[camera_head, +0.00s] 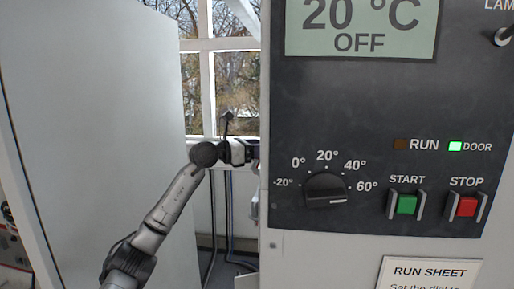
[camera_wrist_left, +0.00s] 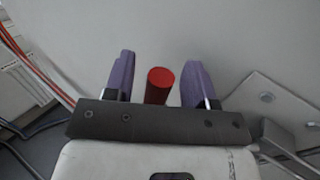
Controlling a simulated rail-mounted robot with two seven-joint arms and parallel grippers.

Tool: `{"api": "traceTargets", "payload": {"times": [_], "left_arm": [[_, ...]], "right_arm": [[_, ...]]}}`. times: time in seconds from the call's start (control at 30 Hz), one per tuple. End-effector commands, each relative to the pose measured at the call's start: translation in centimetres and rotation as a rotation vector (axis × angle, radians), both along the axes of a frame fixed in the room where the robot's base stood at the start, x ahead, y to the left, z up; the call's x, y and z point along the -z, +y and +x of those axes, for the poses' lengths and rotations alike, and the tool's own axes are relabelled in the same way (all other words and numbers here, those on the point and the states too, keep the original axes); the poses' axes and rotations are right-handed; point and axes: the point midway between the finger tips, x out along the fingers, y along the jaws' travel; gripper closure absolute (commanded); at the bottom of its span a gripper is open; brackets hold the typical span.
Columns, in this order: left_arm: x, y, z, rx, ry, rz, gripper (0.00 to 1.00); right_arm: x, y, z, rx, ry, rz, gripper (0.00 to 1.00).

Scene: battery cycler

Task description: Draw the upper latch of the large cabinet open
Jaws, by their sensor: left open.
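The large cabinet (camera_head: 390,130) fills the right of the head view, with its dark control panel facing me. My left gripper (camera_head: 254,149) is at the cabinet's left edge, at about the height of the RUN lamp; its fingertips are partly hidden there. In the left wrist view, the left gripper (camera_wrist_left: 160,82) is open, with two purple fingers. A red round-ended bar (camera_wrist_left: 159,84), which looks like the latch handle, stands between the fingers with a visible gap on each side. The rest of the latch is hidden. My right gripper is not in view.
A tall pale panel (camera_head: 95,110) stands at the left. A narrow gap with a window (camera_head: 222,85) and dark cables (camera_head: 229,215) lies between it and the cabinet. In the left wrist view, a bolted plate (camera_wrist_left: 272,116) is at the right and orange cables (camera_wrist_left: 38,62) are at the left.

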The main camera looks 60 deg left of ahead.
Motion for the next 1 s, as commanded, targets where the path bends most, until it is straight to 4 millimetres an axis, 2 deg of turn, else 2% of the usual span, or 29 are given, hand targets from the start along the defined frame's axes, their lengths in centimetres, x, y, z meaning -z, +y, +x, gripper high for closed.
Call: {"api": "traceTargets", "payload": {"times": [0.07,0.6,1.0], "left_arm": [[0.01,0.00,-0.01,0.000,0.000,0.000,0.49],[-0.01,0.00,-0.03,0.000,0.000,0.000,1.00],[0.05,-0.09,-0.12,-0.012,0.001,0.001,1.00]], "right_arm": [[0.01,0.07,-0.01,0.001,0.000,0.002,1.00],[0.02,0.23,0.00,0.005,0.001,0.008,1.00],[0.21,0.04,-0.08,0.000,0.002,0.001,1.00]]}}
